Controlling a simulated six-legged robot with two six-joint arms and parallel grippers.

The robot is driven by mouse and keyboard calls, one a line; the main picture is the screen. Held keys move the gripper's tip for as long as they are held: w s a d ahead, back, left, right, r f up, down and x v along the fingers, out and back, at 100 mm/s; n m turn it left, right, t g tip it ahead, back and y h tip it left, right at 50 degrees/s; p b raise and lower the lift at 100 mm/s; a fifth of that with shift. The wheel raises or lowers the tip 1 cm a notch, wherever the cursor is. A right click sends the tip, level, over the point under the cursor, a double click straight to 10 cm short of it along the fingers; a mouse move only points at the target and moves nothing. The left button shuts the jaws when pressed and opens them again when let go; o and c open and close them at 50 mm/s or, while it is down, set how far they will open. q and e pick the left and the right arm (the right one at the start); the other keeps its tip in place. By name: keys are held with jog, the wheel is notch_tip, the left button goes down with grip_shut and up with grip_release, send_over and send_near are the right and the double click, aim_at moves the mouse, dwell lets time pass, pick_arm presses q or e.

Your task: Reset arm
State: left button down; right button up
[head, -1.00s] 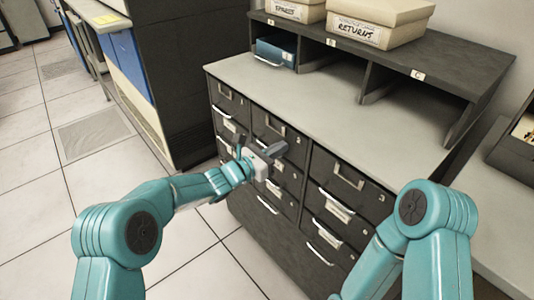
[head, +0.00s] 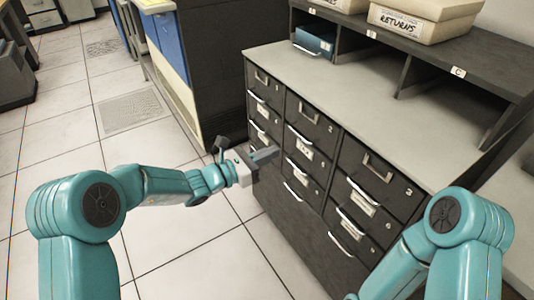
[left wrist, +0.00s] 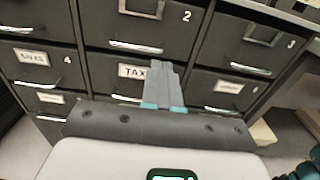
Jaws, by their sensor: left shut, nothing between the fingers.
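My left gripper (head: 267,153) is shut and empty, held in front of the left part of the dark drawer cabinet (head: 290,220). In the left wrist view its closed grey fingers (left wrist: 165,75) point at the drawer fronts and overlap the edge of the label "TAX" (left wrist: 133,71). I cannot tell from these frames whether the fingertips touch the cabinet. My left arm (head: 150,187) reaches in from the left. My right arm (head: 465,220) stands at the lower right, and its gripper is out of the frame.
The cabinet's grey top (head: 380,105) carries a dark shelf with a blue box (head: 315,40) in one slot and a "RETURNS" box (head: 425,20) on top. A dark unit (head: 215,60) stands behind on the left. The tiled floor (head: 60,130) at left is clear.

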pick_arm(q)
jog(key=s+a+f+m+g+y, duration=0.1)
jog(key=s+f+m+g+y, duration=0.2)
jog(key=s+f, duration=0.5)
jog(key=s+a+f+m+g+y, duration=0.1)
jog(key=s+f+m+g+y, duration=0.15)
jog(key=s+f+g, duration=0.6)
jog(key=s+a+f+m+t+y, duration=0.1)
jog(key=s+a+f+m+y, duration=0.2)
jog(key=s+a+f+m, duration=0.35)
jog(key=s+a+f+m+t+y, duration=0.1)
jog(key=s+a+f+m+y, duration=0.2)
jog(key=s+f+m, duration=0.6)
notch_tip(320, 180, up, 16)
jog(key=s+m+p, duration=0.1)
jog(key=p, duration=1.3)
jog(key=shift+m+p, duration=0.35)
jog(key=shift+m, duration=0.05)
